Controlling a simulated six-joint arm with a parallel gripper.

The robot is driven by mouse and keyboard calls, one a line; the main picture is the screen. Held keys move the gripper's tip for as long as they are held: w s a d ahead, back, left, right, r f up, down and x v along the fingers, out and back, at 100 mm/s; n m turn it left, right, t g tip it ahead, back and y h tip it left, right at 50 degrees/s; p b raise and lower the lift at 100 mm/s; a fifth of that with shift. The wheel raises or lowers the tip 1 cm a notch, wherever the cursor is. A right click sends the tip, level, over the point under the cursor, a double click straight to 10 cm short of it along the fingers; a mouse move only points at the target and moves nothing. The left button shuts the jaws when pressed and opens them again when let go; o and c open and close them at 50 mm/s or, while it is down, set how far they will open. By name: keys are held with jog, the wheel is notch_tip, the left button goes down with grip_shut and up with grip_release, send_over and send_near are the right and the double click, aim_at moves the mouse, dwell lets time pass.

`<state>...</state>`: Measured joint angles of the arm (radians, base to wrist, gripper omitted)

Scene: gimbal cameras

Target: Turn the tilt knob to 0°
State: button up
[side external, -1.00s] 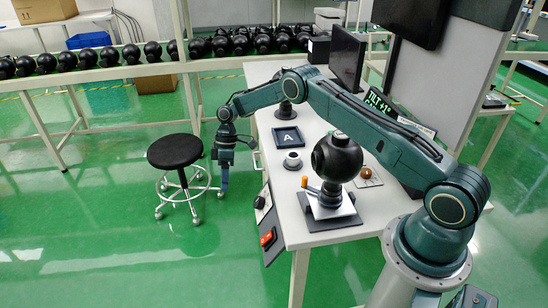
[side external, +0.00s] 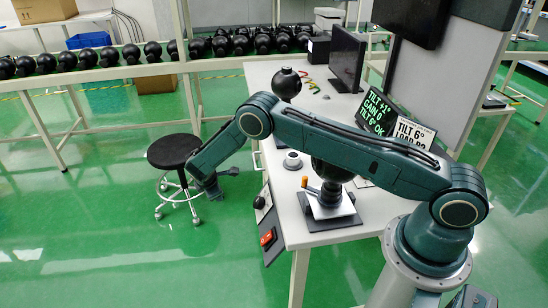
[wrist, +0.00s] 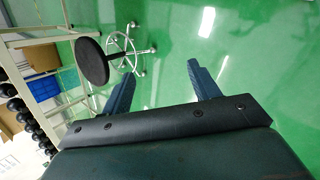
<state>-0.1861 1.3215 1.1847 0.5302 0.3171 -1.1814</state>
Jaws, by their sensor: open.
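The black ball-shaped camera head (side external: 330,172) stands on its mount on the white table, partly hidden behind my arm. An orange-tipped lever (side external: 304,182) sticks up at its left side. A black round knob (side external: 259,202) sits on the dark panel at the table's front left edge; I cannot read its marking. A dark screen (side external: 380,112) shows green text with TILT +1°, GAIN 0 and TILT 6° OK. My gripper (side external: 222,182) hangs off the table by the stool, apart from all knobs. In the wrist view its fingers (wrist: 160,72) are spread and empty.
A black stool (side external: 174,151) stands beside my gripper over the green floor. A red switch (side external: 267,237) is on the front panel. A white card (side external: 413,131) reads TILT 6°. A monitor (side external: 347,58) stands at the back. A shelf of black balls (side external: 100,58) is behind.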

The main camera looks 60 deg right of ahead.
jog(key=s+a+f+n+h, duration=0.1)
jog(key=s+a+n+h, duration=0.15)
jog(key=s+n, duration=0.3)
jog(key=s+a+f+n+h, duration=0.2)
jog(key=s+a+n, duration=0.2)
jog(key=s, duration=0.3)
jog(key=n+t+h, duration=0.4)
jog(key=n, duration=0.9)
send_near(257, 206)
jog(key=f+v, duration=0.1)
jog(key=v, duration=0.3)
jog(key=shift+w+r, duration=0.25)
jog(key=shift+r, duration=0.35)
jog(key=x, duration=1.3)
jog(key=shift+d+f, duration=0.25)
jog(key=shift+d, duration=0.15)
